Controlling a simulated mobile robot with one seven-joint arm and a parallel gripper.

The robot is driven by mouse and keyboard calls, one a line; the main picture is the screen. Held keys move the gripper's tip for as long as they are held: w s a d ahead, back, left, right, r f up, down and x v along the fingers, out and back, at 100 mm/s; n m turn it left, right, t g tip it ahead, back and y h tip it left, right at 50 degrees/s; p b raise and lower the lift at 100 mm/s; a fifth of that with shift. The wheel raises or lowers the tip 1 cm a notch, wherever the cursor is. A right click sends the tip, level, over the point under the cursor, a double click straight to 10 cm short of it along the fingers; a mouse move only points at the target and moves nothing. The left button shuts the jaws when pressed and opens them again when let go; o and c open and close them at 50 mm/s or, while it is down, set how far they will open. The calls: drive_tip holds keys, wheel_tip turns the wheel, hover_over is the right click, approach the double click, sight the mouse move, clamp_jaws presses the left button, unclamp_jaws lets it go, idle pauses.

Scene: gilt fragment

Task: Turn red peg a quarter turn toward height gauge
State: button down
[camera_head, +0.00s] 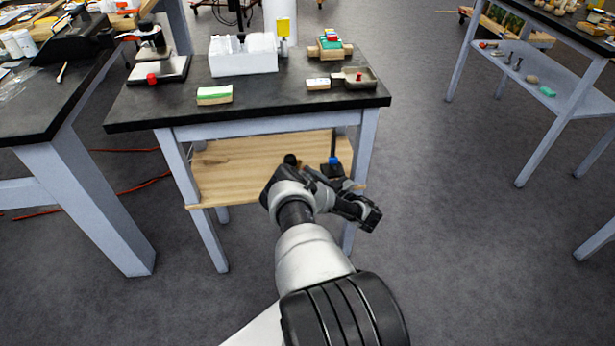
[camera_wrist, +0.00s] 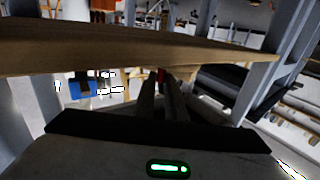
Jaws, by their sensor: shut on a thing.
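In the wrist view my gripper (camera_wrist: 161,84) has its two dark fingers close together, shut on a small red piece that I take to be the red peg (camera_wrist: 162,74). Only a sliver of red shows between the fingertips; the rest is hidden. In the head view my arm covers the peg and the fingertips, in front of the table's lower wooden shelf. A dark upright post on a block with a blue part, probably the height gauge (camera_head: 333,166), stands at the right of that shelf. A blue part (camera_wrist: 82,84) shows left of my fingers in the wrist view.
The wooden shelf (camera_head: 235,165) sits under the black tabletop (camera_head: 270,108), between grey legs. The tabletop holds a white box (camera_head: 243,55), a small tray (camera_head: 368,82) and blocks. Another bench (camera_head: 40,125) stands left. Open floor lies to the right.

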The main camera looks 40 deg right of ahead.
drive_tip(key=shift+w+d+n+y, duration=0.1)
drive_tip(key=shift+d+n+y, duration=0.25)
drive_tip(key=shift+y, duration=0.35)
drive_tip(key=shift+w+d+n+y, duration=0.1)
drive_tip(key=shift+n+y, duration=0.25)
drive_tip(key=shift+y, duration=0.05)
drive_tip(key=c, duration=2.1)
unclamp_jaws()
drive_tip(key=shift+s+d+p, duration=0.55)
drive_tip(key=shift+s+p, duration=0.55)
drive_tip(key=shift+s, duration=1.75)
drive_tip(key=shift+s+d+p, duration=0.55)
drive_tip(key=shift+s+p, duration=0.6)
drive_tip(key=shift+s, duration=1.7)
drive_tip(key=shift+s+d+p, duration=0.55)
drive_tip(key=shift+s+p, duration=0.55)
drive_tip(key=shift+s, duration=1.75)
